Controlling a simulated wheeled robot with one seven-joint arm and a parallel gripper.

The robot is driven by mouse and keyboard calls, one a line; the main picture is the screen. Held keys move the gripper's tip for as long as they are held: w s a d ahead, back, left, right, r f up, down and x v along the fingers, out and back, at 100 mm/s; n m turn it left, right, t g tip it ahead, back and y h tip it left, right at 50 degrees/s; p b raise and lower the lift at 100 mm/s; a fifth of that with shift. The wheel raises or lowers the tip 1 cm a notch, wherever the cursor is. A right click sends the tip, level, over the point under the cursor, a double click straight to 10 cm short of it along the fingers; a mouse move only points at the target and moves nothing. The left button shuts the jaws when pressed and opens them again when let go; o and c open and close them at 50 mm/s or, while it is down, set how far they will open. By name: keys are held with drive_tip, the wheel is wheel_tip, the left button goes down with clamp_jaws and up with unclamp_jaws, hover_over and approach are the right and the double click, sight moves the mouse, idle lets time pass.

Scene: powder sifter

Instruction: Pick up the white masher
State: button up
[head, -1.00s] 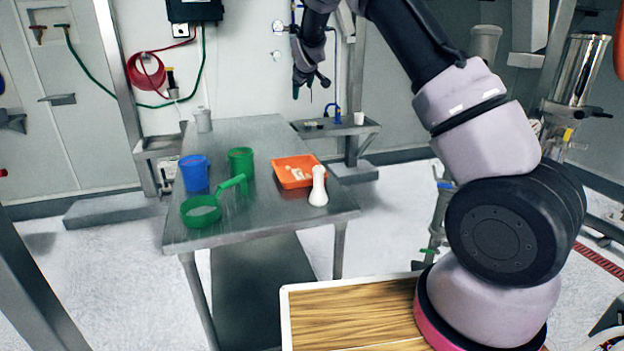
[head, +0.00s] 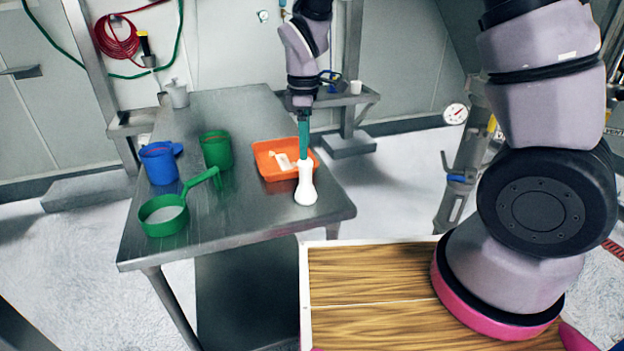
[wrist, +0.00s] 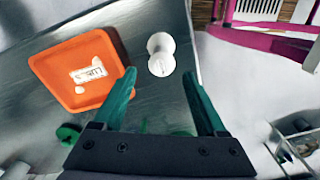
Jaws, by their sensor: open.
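The white masher (head: 306,188) stands upright on the steel table, near its right front edge. In the wrist view I see the masher (wrist: 161,54) from above, beyond and between my fingertips. My gripper (head: 304,140) points down over the masher's top in the head view, with its green finger seen edge-on. In the wrist view my gripper (wrist: 160,80) is open, its two green fingers well apart and nothing between them. The fingers look close to the masher's top; I cannot tell whether they touch it.
An orange tray (head: 268,173) with white pieces and a label lies just left of the masher; it also shows in the wrist view (wrist: 52,68). A green sifter (head: 163,228), blue jug (head: 160,176) and green cup (head: 216,163) stand further left on the steel table (head: 240,220).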

sight(305, 174)
wheel_tip(305, 174, down, 4)
drive_tip(key=shift+d+f, duration=0.1)
drive_tip(key=shift+f, duration=0.05)
wheel_tip(305, 174, down, 5)
drive_tip(key=shift+s+f, duration=0.1)
drive_tip(key=shift+c, duration=0.3)
clamp_jaws()
